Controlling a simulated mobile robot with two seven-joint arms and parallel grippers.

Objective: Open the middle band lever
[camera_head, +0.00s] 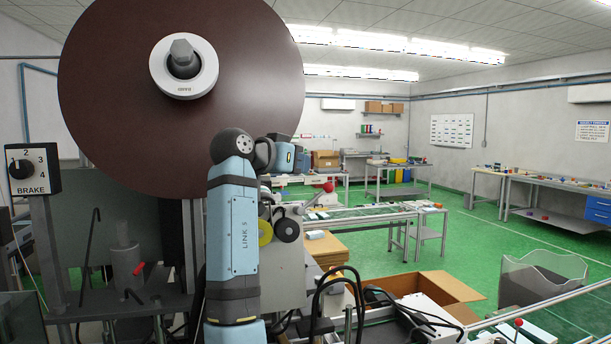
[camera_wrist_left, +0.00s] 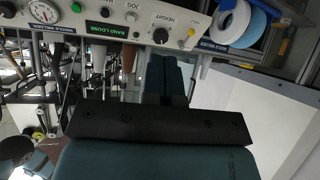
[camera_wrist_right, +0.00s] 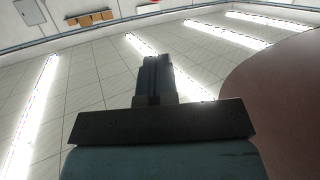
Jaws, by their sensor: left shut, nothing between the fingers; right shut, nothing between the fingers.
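A lever with a red knob (camera_head: 328,187) stands on the machine right of centre in the head view. Another red-knobbed lever (camera_head: 519,322) shows at the bottom right; I cannot tell which is the middle band lever. My right gripper (camera_head: 292,158) is raised above and left of the first lever, apart from it. Its fingers are together and empty in the right wrist view (camera_wrist_right: 155,75), with ceiling behind. My left gripper is outside the head view. In the left wrist view (camera_wrist_left: 165,75) its fingers are together and empty, below a control panel (camera_wrist_left: 120,18) with a "BAND LOOSE" label.
A large brown reel (camera_head: 110,100) fills the upper left, close to my right arm. A brake dial box (camera_head: 34,170) is at the far left. An open cardboard box (camera_head: 445,290) and a clear bin (camera_head: 540,280) stand at the right. Green floor beyond is mostly clear.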

